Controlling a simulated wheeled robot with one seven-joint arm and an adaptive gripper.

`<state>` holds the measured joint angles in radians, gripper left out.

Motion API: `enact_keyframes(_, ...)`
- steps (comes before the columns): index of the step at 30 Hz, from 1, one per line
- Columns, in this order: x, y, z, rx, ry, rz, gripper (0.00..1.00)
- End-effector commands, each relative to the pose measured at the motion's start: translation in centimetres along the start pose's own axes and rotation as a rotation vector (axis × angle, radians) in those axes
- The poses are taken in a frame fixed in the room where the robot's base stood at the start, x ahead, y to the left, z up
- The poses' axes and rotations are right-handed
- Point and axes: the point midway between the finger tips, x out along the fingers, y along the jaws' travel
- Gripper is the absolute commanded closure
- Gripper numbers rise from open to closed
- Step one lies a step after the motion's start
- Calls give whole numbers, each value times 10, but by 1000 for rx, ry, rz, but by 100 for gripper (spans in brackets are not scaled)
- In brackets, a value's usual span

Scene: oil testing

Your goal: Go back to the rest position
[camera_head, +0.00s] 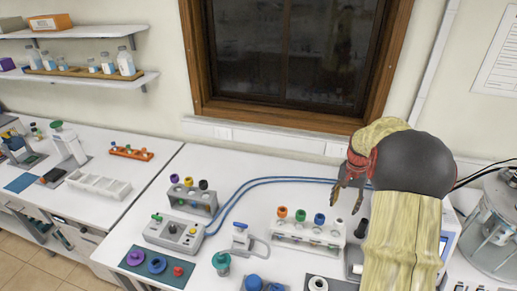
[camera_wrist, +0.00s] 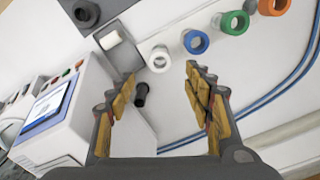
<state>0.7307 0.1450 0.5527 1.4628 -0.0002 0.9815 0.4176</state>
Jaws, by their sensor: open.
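My gripper (camera_head: 347,203) is at the right of the head view, above the bench and near the right end of a white rack (camera_head: 305,240). Its fingers are apart with nothing between them. In the wrist view the open fingers (camera_wrist: 160,75) point toward the rack. Caps in white (camera_wrist: 159,60), blue (camera_wrist: 195,41), green (camera_wrist: 234,22) and orange (camera_wrist: 274,5) show there. A small black-topped piece (camera_wrist: 141,93) is beside the left finger in that view. My arm covers part of the bench at the right of the head view.
A white instrument with a blue screen (camera_wrist: 48,105) stands close to the fingers. A metal vessel (camera_head: 492,230) is at the far right. A grey rack (camera_head: 190,200), a control box (camera_head: 175,232) and blue tubing (camera_head: 260,182) lie left. The window (camera_head: 290,50) is behind.

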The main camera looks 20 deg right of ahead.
Motion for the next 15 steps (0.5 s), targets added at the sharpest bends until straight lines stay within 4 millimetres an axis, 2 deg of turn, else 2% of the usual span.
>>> enact_keyframes(8,3,1,1,-66,0,0,48)
enact_keyframes(11,19,11,25,-125,-40,15,48)
enact_keyframes(15,10,18,61,-214,-46,16,48)
